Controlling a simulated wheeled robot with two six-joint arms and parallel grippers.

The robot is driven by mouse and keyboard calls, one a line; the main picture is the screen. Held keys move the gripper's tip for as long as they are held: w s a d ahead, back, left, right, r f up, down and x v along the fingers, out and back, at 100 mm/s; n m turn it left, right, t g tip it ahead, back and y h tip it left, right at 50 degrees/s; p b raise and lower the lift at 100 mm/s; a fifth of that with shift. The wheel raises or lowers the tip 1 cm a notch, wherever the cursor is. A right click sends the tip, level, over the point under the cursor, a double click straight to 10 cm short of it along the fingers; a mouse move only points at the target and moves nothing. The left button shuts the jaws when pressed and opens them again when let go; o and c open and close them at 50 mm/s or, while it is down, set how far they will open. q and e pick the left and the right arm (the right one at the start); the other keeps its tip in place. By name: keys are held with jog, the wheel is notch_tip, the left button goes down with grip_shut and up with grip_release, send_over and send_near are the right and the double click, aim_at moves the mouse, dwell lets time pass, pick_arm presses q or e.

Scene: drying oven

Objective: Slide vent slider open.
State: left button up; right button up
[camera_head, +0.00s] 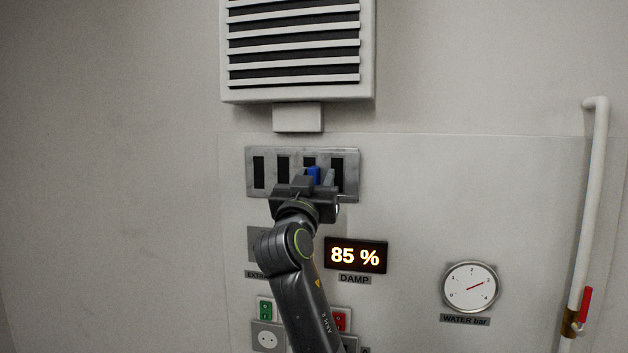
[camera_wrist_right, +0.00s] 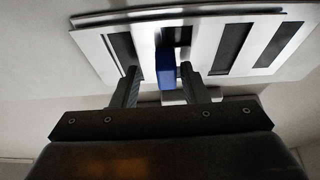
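The vent slider is a grey metal plate (camera_head: 251,192) with several dark upright slots, on the wall below a louvred grille. It carries a blue knob (camera_head: 313,176). In the right wrist view the plate (camera_wrist_right: 93,46) is close and the blue knob (camera_wrist_right: 166,66) stands out from it. My right gripper (camera_head: 313,181) is at the plate's lower edge in the head view. In the right wrist view its two fingers (camera_wrist_right: 158,71) are apart, one on each side of the knob, with a gap at the left finger. Contact at the right finger is unclear. My left gripper is not in view.
The louvred grille (camera_head: 295,45) is above the plate. A damp display (camera_head: 355,255) reading 85 % is below right. A water gauge (camera_head: 470,287) and a white pipe (camera_head: 590,200) with a red valve handle (camera_head: 585,305) are farther right. Switches and a socket (camera_head: 267,338) are below.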

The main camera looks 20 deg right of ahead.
jog(key=shift+a, duration=0.1)
jog(key=b+v, duration=1)
jog(key=v, duration=0.7)
jog(key=shift+s, duration=0.15)
